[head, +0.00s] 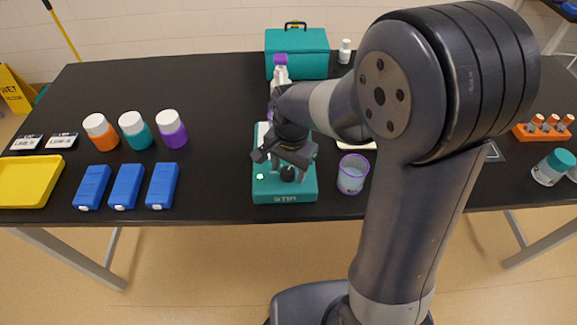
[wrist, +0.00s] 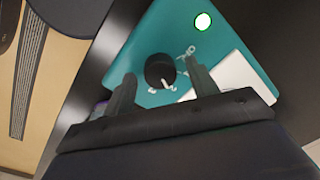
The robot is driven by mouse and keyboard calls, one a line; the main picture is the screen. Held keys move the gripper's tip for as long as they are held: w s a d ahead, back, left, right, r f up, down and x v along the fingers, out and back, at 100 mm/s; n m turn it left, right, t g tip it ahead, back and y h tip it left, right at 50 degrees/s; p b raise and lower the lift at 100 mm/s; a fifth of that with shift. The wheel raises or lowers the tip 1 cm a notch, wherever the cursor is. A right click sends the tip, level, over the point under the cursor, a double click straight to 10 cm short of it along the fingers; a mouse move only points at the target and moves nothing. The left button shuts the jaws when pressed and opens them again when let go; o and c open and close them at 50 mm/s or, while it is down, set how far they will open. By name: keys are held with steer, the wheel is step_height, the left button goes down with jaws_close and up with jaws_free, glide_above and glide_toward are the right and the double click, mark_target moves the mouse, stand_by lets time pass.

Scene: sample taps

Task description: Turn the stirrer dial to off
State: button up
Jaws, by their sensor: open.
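The stirrer (head: 262,190) is a teal box labelled STIR at the front edge of the black table, with a lit lamp. Its black dial (head: 288,174) is on the front part, partly under my gripper (head: 284,158). In the wrist view the dial (wrist: 159,70) is a round black knob with a white pointer, with white marks beside it on the teal face (wrist: 150,30). My gripper (wrist: 162,85) is open, with one finger on each side of the dial. I cannot tell whether the fingers touch it. The lit lamp (wrist: 203,21) shows white-green.
A beaker with a purple rim (head: 352,174) stands just right of the stirrer. Blue boxes (head: 126,186) and capped bottles (head: 134,130) are at left, by a yellow tray (head: 30,182). A teal case (head: 297,50) is behind. The table between bottles and stirrer is clear.

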steer(key=shift+c, duration=0.4)
steer(key=c, duration=0.9)
steer(key=shift+n, duration=0.3)
steer(key=n, duration=0.3)
steer(key=shift+n, duration=0.3)
steer(key=n, duration=0.4)
steer(key=shift+n, duration=0.3)
steer(key=n, duration=0.4)
steer(key=shift+w+g, duration=0.1)
steer(key=shift+g, duration=0.2)
steer(key=n, duration=0.5)
steer(key=shift+a, duration=0.1)
